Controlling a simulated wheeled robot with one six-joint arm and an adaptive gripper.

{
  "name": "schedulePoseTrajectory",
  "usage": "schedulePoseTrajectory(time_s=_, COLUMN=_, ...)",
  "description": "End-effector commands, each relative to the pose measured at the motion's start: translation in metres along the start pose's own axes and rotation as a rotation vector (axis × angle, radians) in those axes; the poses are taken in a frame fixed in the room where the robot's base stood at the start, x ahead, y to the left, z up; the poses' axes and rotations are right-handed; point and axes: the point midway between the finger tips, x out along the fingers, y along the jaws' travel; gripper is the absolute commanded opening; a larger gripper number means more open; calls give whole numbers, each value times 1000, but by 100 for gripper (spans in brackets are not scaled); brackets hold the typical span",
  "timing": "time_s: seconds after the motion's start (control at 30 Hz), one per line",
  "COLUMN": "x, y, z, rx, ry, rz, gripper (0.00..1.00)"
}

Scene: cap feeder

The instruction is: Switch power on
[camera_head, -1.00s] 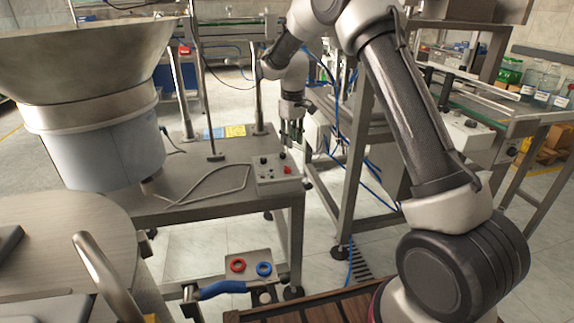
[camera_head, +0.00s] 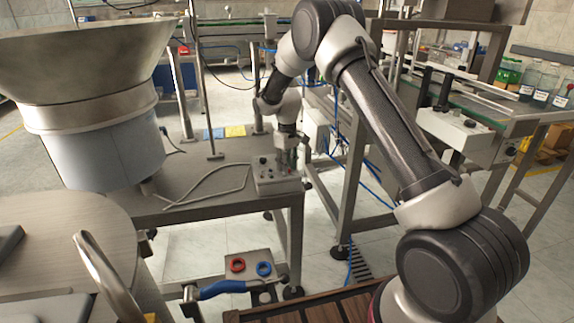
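A small grey control box (camera_head: 277,181) with knobs sits on the right front corner of the metal table. A dark knob (camera_head: 263,160) shows at its left. The red switch seen on its right side earlier is now hidden or nearly hidden by my gripper (camera_head: 286,163). My gripper points down over the right part of the box, with its fingertips at or just above the box's top. I cannot tell whether it touches the switch. The fingers are small and dark, and their opening is not clear.
A large metal bowl feeder (camera_head: 95,90) stands at the left of the metal table (camera_head: 200,180). A grey cable lies across the tabletop. A blue-handled lever (camera_head: 222,288) and red and blue rings (camera_head: 238,265) are in front below. A conveyor with bottles (camera_head: 540,85) is at the right.

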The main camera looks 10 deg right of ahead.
Motion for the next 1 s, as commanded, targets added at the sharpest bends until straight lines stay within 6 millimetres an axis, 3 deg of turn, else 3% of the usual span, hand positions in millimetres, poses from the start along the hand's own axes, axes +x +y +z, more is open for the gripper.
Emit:
schedulePoseTrajectory(time_s=0.03, x=0, y=0, z=0, rx=0, ry=0, rz=0, gripper=29)
schedulePoseTrajectory(time_s=0.2, x=0, y=0, z=0, rx=0, ry=0, rz=0, gripper=0)
schedulePoseTrajectory(time_s=0.67, x=0, y=0, z=0, rx=50, ry=0, rz=0, gripper=0)
schedulePoseTrajectory(time_s=1.0, x=0, y=0, z=0, rx=288, ry=0, rz=0, gripper=0)
